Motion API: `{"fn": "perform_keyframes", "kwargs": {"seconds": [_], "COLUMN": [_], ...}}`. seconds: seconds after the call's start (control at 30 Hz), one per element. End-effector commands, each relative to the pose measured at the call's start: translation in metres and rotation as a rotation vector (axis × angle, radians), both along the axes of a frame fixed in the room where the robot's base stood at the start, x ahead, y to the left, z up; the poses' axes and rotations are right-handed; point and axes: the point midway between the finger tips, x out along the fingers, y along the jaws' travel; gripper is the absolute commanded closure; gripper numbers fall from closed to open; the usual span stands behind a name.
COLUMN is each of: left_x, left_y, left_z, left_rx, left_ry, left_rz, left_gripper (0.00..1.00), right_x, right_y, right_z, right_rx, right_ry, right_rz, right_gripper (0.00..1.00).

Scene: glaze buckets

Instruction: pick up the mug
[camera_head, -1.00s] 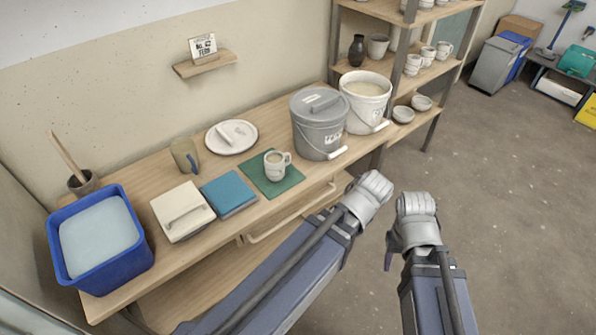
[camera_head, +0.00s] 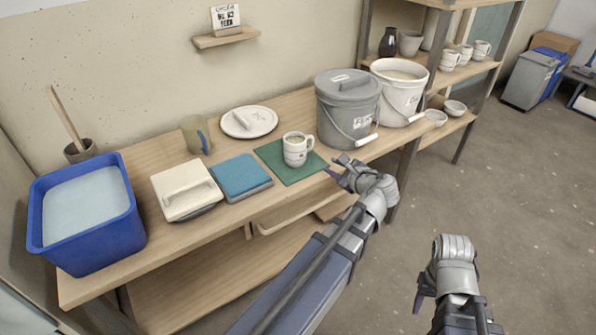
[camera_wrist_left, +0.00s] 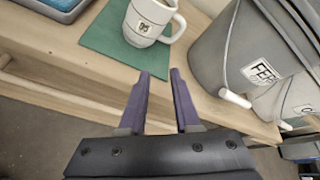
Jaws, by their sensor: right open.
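A white mug (camera_head: 296,150) with a dark label stands upright on the green mat (camera_head: 274,155), its handle to the right. It also shows at the top of the left wrist view (camera_wrist_left: 148,20), partly cut off. A tan mug-like cup (camera_head: 193,135) with a blue mark stands further left at the back. My left gripper (camera_head: 340,170) is open and empty at the bench's front edge, right of the white mug and apart from it. Its two fingers (camera_wrist_left: 160,78) point towards the mat in the wrist view. My right gripper (camera_head: 424,295) is open, over the floor.
A grey lidded bucket (camera_head: 345,115) and a white bucket (camera_head: 400,98) stand close right of the mat. A blue tile stack (camera_head: 240,176), a cream lidded box (camera_head: 183,190) and a blue tub (camera_head: 85,245) are to the left. A plate (camera_head: 235,131) lies behind.

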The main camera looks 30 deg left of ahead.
Motion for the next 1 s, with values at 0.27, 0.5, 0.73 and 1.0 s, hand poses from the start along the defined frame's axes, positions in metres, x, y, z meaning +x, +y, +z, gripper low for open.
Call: {"fn": "perform_keyframes", "kwargs": {"seconds": [0.27, 0.5, 0.73, 1.0], "left_x": [0.036, 0.045, 0.048, 0.061], "left_y": [0.050, 0.061, 0.065, 0.084], "left_z": [-0.020, -0.014, -0.012, -0.012], "left_rx": [0.500, 0.674, 0.687, 0.686], "left_ry": [0.239, 0.345, 0.355, 0.353], "left_rz": [-0.151, -0.187, -0.188, -0.188], "left_gripper": [0.69, 0.69, 0.69, 0.69], "right_x": [0.000, 0.000, 0.000, 0.000], "right_y": [0.000, 0.000, 0.000, 0.000], "right_z": [-0.085, -0.100, -0.099, -0.099], "right_rx": [-0.001, -0.001, -0.001, -0.001], "right_ry": [-0.001, -0.001, -0.001, -0.001], "right_rz": [0.003, 0.004, 0.004, 0.004], "right_gripper": [0.50, 0.50, 0.50, 0.50]}}
